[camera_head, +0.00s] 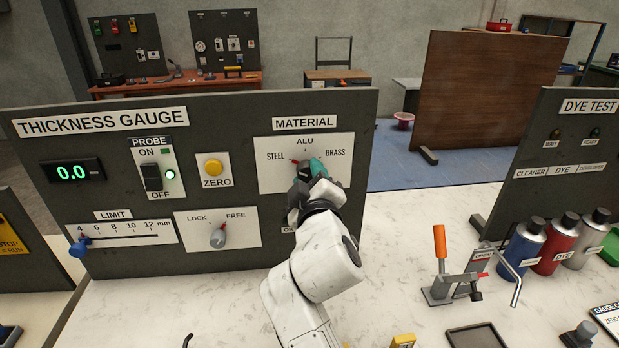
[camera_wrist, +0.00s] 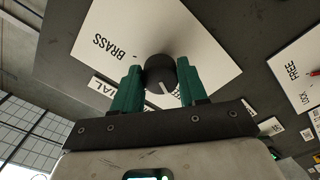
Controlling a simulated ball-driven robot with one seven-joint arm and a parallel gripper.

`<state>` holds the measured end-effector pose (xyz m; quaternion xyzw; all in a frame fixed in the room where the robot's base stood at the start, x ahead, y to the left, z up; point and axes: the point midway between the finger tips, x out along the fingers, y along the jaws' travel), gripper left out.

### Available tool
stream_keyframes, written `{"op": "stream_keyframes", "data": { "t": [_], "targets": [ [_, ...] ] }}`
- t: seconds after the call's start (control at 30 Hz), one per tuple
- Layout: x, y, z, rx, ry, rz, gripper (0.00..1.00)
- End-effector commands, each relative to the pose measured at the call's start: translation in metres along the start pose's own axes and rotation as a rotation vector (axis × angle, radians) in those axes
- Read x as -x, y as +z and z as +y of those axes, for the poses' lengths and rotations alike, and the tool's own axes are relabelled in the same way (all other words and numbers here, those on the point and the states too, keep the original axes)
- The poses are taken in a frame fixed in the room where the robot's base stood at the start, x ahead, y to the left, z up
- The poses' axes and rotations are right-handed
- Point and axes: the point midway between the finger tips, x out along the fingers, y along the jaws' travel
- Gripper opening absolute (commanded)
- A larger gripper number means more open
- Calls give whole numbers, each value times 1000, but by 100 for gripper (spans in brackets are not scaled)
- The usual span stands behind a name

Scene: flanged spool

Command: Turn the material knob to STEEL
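The material knob (camera_wrist: 160,72) is dark and round, with a pale line on its face, in the wrist view. It sits on a white plate (camera_head: 267,180) marked STEEL, ALU and BRASS on the gauge panel. In the head view, a small red tip at the knob shows left of my fingers, on the STEEL side. My gripper (camera_head: 312,167) is at the plate and hides most of the knob there. In the wrist view, its teal fingers (camera_wrist: 160,88) stand apart on either side of the knob. I cannot tell whether both press on it.
The panel also holds a probe switch (camera_head: 152,178), a yellow ZERO button (camera_head: 213,167), a LOCK/FREE knob (camera_head: 218,237) and a blue limit slider (camera_head: 79,246). To the right on the bench stand an orange-handled clamp (camera_head: 440,243) and several spray cans.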

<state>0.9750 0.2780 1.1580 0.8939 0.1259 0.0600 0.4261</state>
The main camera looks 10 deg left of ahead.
Motion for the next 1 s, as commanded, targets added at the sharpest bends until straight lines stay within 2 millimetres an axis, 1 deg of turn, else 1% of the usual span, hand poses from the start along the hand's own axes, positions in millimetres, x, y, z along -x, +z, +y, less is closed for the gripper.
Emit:
{"op": "stream_keyframes", "data": {
  "t": [0.03, 0.23, 0.47, 0.57, 0.67, 0.77, 1.0],
  "targets": [
    [0, 0, -1, 0, -1, 0, 48],
    [0, 0, 0, -1, -1, 0, 67],
    [0, 0, 0, -2, 0, 0, 67],
    [4, 0, -1, -2, -1, -1, 67],
    [14, 0, -1, -1, 0, 1, 67],
    [30, 1, -1, -3, -1, 1, 67],
    [75, 1, -2, -2, -1, 1, 67]
  ]
}}
